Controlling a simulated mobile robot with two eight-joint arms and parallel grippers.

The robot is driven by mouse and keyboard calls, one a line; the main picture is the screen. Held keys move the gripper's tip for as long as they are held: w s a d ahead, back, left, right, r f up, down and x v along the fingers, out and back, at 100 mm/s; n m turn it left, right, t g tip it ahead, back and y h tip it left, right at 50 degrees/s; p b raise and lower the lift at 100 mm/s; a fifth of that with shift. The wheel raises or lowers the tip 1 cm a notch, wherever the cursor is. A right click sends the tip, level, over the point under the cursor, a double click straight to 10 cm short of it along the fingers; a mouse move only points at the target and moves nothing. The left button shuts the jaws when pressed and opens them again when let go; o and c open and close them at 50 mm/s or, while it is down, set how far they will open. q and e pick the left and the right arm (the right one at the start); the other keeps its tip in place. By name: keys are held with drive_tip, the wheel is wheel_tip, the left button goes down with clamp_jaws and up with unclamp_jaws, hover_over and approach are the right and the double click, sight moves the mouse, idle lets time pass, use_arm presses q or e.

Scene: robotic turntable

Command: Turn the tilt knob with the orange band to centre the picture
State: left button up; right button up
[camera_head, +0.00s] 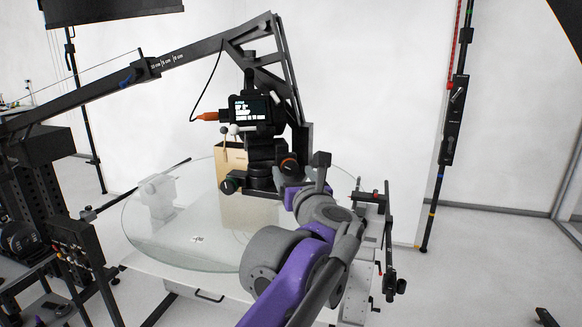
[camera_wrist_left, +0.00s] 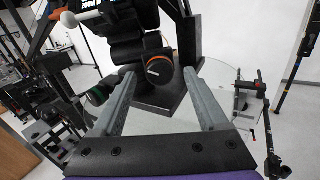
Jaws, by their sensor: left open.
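The tilt knob with the orange band (camera_head: 288,164) is on the lower right of the black camera head on the crane arm. In the left wrist view the knob (camera_wrist_left: 159,71) shows its dark end face, with orange along its top edge. My left gripper (camera_wrist_left: 160,78) is open, its grey fingers to the left and right of the knob. I cannot tell whether they touch it. In the head view my left gripper (camera_head: 288,184) is just below the knob, mostly hidden by its own wrist. The small screen (camera_head: 250,109) shows white text lines. My right gripper is not in view.
A cream box (camera_head: 231,155) stands behind. The round glass turntable (camera_head: 160,240) is mostly clear. A black crane arm (camera_head: 190,55) passes overhead.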

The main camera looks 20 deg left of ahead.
sight(291, 169)
use_arm(q)
drive_tip(key=shift+x, duration=1.65)
clamp_jaws()
